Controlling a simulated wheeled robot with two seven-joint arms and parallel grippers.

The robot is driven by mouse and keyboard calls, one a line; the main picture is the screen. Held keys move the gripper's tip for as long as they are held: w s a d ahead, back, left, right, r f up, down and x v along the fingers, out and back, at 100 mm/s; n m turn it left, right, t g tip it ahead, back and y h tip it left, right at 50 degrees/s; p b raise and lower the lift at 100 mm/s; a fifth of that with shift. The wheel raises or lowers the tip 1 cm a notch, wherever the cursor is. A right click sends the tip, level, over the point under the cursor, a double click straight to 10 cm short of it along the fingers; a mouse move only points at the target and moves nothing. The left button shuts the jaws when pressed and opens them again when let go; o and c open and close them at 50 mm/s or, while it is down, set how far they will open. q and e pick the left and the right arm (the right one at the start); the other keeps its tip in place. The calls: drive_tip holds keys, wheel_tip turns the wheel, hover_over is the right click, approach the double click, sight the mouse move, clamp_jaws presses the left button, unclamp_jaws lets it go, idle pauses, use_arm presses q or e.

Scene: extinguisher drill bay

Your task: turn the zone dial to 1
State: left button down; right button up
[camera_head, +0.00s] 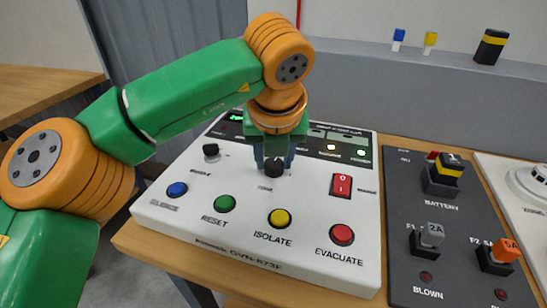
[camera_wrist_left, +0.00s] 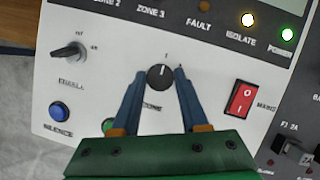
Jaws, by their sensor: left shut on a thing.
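The white panel (camera_head: 300,235) stands on the table in the head view. Its black zone dial (camera_head: 273,168) sits near the middle, and it shows more clearly in the left wrist view (camera_wrist_left: 160,77). My left gripper (camera_head: 272,160) points down at the dial, with its blue fingers on both sides, shut on it. In the wrist view the dial's light pointer mark is turned upward, near the printed 1. The other position marks around the dial are hidden or too small to read. My right gripper is in neither view.
A second black knob (camera_wrist_left: 70,51) is left of the dial. A red rocker switch (camera_wrist_left: 241,98) is to its right. Blue, green, yellow and red buttons line the panel's front. A dark board (camera_head: 430,255) with a battery block and fuses lies right of the panel.

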sight(275, 185)
use_arm(q)
drive_tip(key=shift+n, duration=0.4)
drive_tip(key=shift+c, duration=2.1)
unclamp_jaws()
drive_tip(key=v, duration=0.7)
drive_tip(key=shift+p, duration=0.45)
